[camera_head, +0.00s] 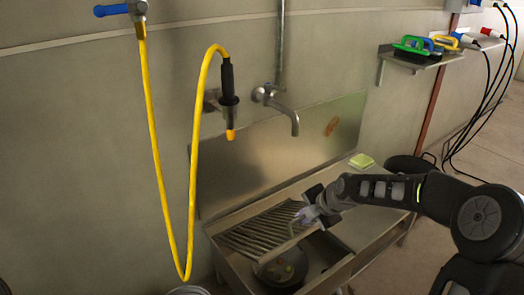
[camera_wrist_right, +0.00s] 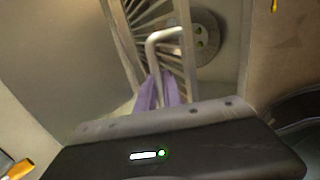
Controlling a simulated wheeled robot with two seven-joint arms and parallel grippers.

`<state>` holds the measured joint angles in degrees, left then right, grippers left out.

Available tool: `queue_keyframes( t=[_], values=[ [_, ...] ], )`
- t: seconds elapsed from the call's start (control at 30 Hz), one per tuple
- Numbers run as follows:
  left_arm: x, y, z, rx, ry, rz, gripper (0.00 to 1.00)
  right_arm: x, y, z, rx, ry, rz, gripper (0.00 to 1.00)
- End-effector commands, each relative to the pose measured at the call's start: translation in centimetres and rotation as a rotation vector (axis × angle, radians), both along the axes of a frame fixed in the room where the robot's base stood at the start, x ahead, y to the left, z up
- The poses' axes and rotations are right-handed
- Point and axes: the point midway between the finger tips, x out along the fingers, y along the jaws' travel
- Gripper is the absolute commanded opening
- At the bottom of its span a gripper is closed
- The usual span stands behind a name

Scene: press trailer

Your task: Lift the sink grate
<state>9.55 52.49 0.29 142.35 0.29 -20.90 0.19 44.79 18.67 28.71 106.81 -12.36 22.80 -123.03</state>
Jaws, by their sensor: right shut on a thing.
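The sink grate (camera_head: 258,232) is a metal rack of parallel bars over the left part of the steel sink (camera_head: 340,274). Its bent bar handle (camera_wrist_right: 164,35) shows in the right wrist view, with the slats (camera_wrist_right: 135,30) behind it. My right gripper (camera_head: 306,215) reaches in from the right at the grate's right side. Its purple fingertips (camera_wrist_right: 158,92) are shut on the handle's lower end. Whether the grate is clear of its supports I cannot tell. My left gripper is not in view.
A round dark drain or pan with coloured bits (camera_head: 283,269) lies in the basin. A yellow hose (camera_head: 152,130) hangs at the left, a tap (camera_head: 280,102) above the sink. A green-yellow sponge (camera_head: 361,160) lies on the back rim. A wall shelf (camera_head: 418,60) holds coloured items.

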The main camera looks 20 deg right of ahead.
Motion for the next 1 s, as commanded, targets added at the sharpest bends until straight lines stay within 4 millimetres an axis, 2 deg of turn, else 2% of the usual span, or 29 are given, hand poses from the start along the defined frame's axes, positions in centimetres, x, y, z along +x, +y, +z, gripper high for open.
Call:
queue_keyframes(
  t=[0.03,0.4,1.0],
  values=[
    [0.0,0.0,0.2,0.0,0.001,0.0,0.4,0.5,0.3,0.7,0.003,-0.007,0.001,0.0],
    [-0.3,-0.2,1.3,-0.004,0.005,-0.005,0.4,3.2,1.1,3.5,0.01,-0.027,0.0,0.0],
    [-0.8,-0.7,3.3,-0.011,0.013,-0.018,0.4,8.2,2.6,7.3,0.021,-0.06,0.0,0.0]
  ],
)
